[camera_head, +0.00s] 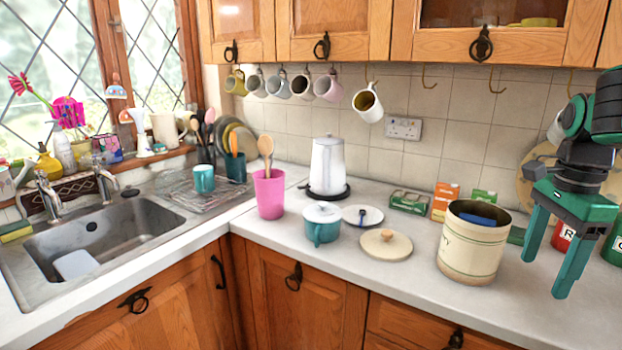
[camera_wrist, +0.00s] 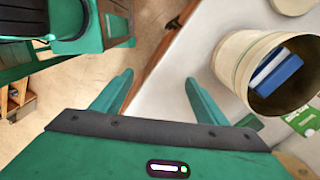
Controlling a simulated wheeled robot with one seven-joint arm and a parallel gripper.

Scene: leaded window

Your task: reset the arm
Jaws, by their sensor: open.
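My gripper (camera_head: 553,252) is green and hangs at the right over the worktop, its two fingers pointing down and apart with nothing between them. In the wrist view my gripper (camera_wrist: 160,92) also shows its fingers spread and empty, above the worktop's front edge. A cream crock (camera_head: 470,262) stands on the worktop just left of my gripper, without touching it. The crock (camera_wrist: 232,70) shows in the wrist view at the right, with a blue-and-white item (camera_wrist: 277,72) inside it.
A round lid (camera_head: 386,245), a teal pot (camera_head: 322,230), a pink tumbler (camera_head: 269,195) and a white kettle (camera_head: 328,165) stand left of the crock. Small boxes (camera_head: 445,200) and red and green tins are behind. Mugs (camera_head: 368,103) hang on hooks. The sink (camera_head: 105,238) is far left.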

